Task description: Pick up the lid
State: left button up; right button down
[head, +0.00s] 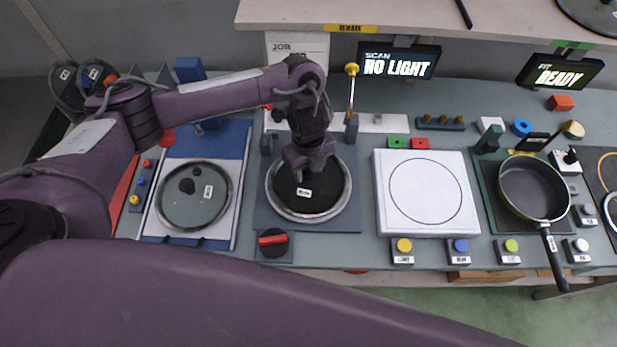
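A round glass lid (211,212) with a metal rim, a dark knob and a small white label lies on the white and blue panel at the left. My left gripper (308,172) points down over a black round plate (325,203) with a silver rim, right of the glass lid and apart from it. The wrist hides the fingertips, so I cannot tell if they are open or touch the plate. My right gripper is not in view.
A dark frying pan (533,190) sits at the right, handle toward the front. A white square plate (385,195) with a drawn circle lies between. A red knob (272,240) and several coloured buttons line the front. A shelf (430,18) overhangs the back.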

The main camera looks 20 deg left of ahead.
pick_arm(q)
grip_shut()
